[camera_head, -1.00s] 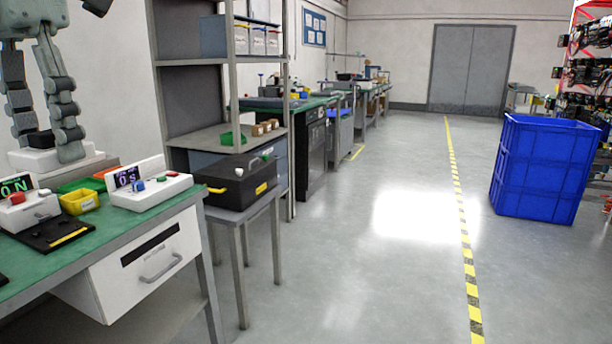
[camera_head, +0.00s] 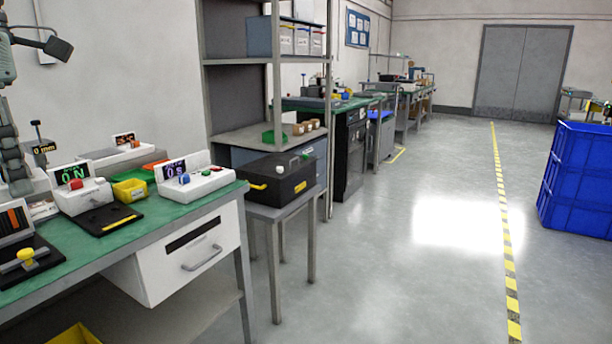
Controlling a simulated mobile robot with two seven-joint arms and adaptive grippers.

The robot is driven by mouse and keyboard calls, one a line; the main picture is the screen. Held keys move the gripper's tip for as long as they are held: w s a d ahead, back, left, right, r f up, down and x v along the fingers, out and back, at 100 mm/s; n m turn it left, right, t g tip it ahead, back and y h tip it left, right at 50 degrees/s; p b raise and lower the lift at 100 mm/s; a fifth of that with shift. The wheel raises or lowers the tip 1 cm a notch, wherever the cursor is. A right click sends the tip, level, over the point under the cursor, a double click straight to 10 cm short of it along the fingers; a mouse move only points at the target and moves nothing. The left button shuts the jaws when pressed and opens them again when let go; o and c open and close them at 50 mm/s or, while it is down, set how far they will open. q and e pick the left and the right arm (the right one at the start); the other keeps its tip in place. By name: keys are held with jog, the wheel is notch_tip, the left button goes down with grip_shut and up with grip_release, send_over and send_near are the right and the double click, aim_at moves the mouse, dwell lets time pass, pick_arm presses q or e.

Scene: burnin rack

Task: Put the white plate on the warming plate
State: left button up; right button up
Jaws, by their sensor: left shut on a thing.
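My left gripper (camera_head: 16,172) hangs at the far left edge above the green-topped bench, partly cut off by the frame. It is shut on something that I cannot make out. White surfaces show behind and below its fingers, but I cannot tell a separate white plate from the white units there. A flat black plate with a yellow stripe (camera_head: 108,219) lies on the bench in front of a white unit with a lit display and a red knob (camera_head: 84,194). I cannot tell whether this is the warming plate. My right gripper is not in view.
A white unit with blue and red knobs (camera_head: 196,181) stands near the bench's right end, beside a yellow bin (camera_head: 130,190). Another black plate lies at the left. A black case (camera_head: 280,181) sits on a side table. A blue crate (camera_head: 583,180) stands right; the floor between is clear.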

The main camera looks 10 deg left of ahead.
pick_arm(q)
jog(key=s+a+f+m, duration=0.1)
jog(key=a+f+m, duration=0.25)
jog(key=f, duration=0.45)
jog(key=a+f+m, duration=0.2)
jog(key=f+m, duration=0.2)
jog(key=f, duration=0.4)
jog(key=w+d+f+m, duration=0.2)
jog(key=d+f+m, duration=0.4)
jog(key=f, duration=0.3)
jog(key=w+d+f+m, duration=0.2)
jog(key=d+m, duration=0.3)
jog(key=d, duration=0.2)
jog(key=w+d+f+m, duration=0.1)
jog(key=w+d+m, duration=0.1)
jog(key=d+m, duration=0.4)
jog(key=w+d+f+m, duration=0.2)
jog(key=d+m, duration=0.3)
jog(key=d, duration=0.4)
jog(key=shift+w+d+f, duration=0.15)
jog(key=shift+w+f, duration=0.15)
jog(key=shift+w, duration=0.05)
